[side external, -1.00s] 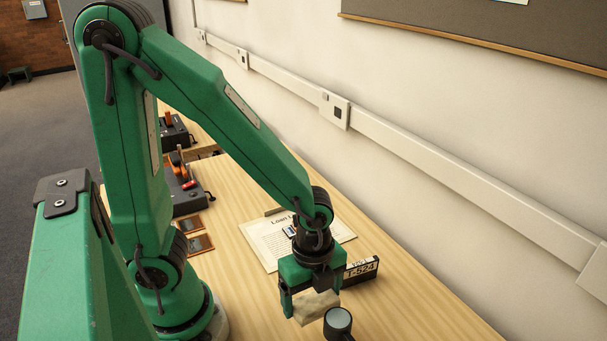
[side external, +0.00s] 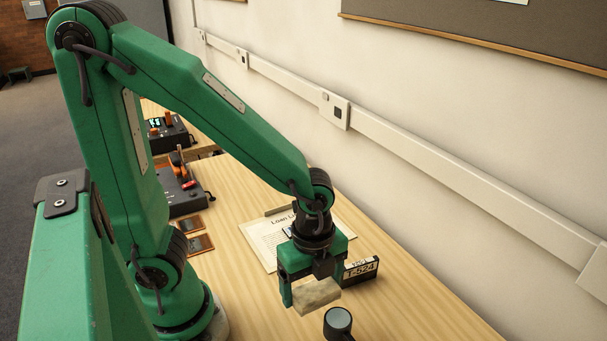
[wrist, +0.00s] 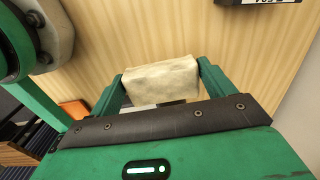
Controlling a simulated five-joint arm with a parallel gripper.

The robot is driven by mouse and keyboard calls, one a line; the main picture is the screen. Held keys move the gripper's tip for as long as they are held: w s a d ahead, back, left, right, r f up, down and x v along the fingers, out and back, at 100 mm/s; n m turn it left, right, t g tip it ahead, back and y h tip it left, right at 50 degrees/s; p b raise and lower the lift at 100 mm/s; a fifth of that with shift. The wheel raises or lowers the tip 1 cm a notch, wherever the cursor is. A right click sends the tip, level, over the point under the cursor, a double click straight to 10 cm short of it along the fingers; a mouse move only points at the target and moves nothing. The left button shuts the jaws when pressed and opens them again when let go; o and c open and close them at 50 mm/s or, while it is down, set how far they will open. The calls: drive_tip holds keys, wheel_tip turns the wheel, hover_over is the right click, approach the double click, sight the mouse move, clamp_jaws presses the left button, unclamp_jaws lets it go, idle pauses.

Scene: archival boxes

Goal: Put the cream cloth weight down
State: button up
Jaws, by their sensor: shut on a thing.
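The cream cloth weight (side external: 316,295) is a small pale block with a rough surface. My gripper (side external: 310,293) is shut on it in the side external view, holding it over the wooden table. In the wrist view the cream cloth weight (wrist: 160,78) sits between the two green fingers of my gripper (wrist: 160,84), one against each end. I cannot tell for sure whether its underside touches the table.
A black label block marked T-524 (side external: 361,270) stands right of my gripper. A loan sheet (side external: 265,243) lies behind it. A dark round-headed object (side external: 338,323) is close in front. Control boxes (side external: 184,195) stand at the left. Bare table (side external: 410,310) lies at the right.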

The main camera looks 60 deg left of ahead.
drive_tip(key=shift+w, duration=0.1)
drive_tip(key=shift+w+a+r+n, duration=0.1)
drive_tip(key=shift+w+r+n, duration=0.25)
drive_tip(key=shift+w+n, duration=0.35)
drive_tip(key=w+a+r+n, duration=0.4)
drive_tip(key=w+a+n, duration=0.1)
drive_tip(key=w+n, duration=0.3)
drive_tip(key=w+a+r+n, duration=0.4)
drive_tip(key=w+n, duration=0.3)
drive_tip(key=n, duration=0.1)
drive_tip(key=shift+w+a+r+n, duration=0.2)
drive_tip(key=shift+w+a+n, duration=0.1)
drive_tip(key=shift+w+a, duration=0.1)
drive_tip(key=shift+d, duration=0.1)
